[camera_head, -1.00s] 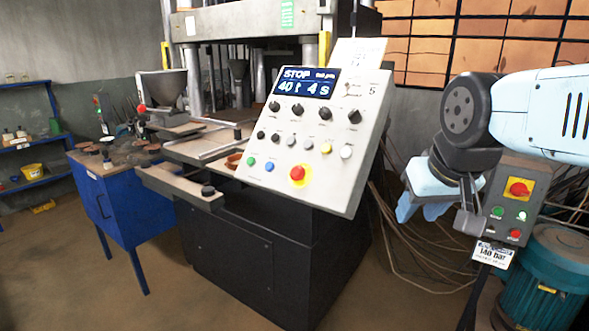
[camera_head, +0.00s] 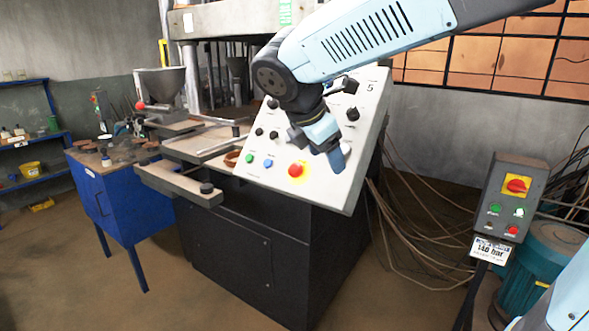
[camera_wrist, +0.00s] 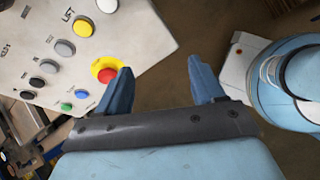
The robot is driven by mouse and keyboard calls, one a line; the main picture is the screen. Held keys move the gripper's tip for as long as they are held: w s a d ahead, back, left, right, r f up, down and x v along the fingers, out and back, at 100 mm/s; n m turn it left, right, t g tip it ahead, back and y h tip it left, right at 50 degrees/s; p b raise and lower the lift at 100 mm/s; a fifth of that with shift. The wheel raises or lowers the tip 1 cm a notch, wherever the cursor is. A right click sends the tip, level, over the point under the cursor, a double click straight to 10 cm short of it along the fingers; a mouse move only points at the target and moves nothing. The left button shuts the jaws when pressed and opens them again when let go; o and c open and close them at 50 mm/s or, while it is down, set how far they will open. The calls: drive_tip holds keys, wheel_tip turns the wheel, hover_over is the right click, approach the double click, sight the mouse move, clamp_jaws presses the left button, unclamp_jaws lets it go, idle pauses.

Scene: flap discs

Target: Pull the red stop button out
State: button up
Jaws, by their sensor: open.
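The red stop button (camera_head: 296,170) sits on a yellow ring low on the sloped white control panel (camera_head: 335,192). In the wrist view the button (camera_wrist: 106,74) lies just left of my left finger, and part of its yellow ring is hidden behind that finger. My gripper (camera_head: 328,160) is in front of the panel, to the right of the button in the head view. In the wrist view my gripper (camera_wrist: 160,85) is open, with nothing between its two blue fingers. I see no contact with the button, though the depth gap is unclear.
Green (camera_head: 249,158) and blue (camera_head: 268,163) buttons sit left of the stop button. Black knobs (camera_head: 352,115) are above. A grey pedestal box (camera_head: 508,200) with a red switch stands right, beside a teal motor (camera_head: 535,275). Cables hang between it and the press.

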sight(294, 169)
drive_tip(key=w+a+n+t+h, duration=0.2)
drive_tip(key=w+a+n, duration=0.2)
drive_tip(key=a+n, duration=0.7)
drive_tip(key=shift+m+y, duration=0.3)
drive_tip(key=shift+m, duration=0.4)
drive_tip(key=x, duration=1.2)
drive_tip(key=shift+w+a, duration=0.1)
drive_tip(key=shift+w, duration=0.45)
clamp_jaws()
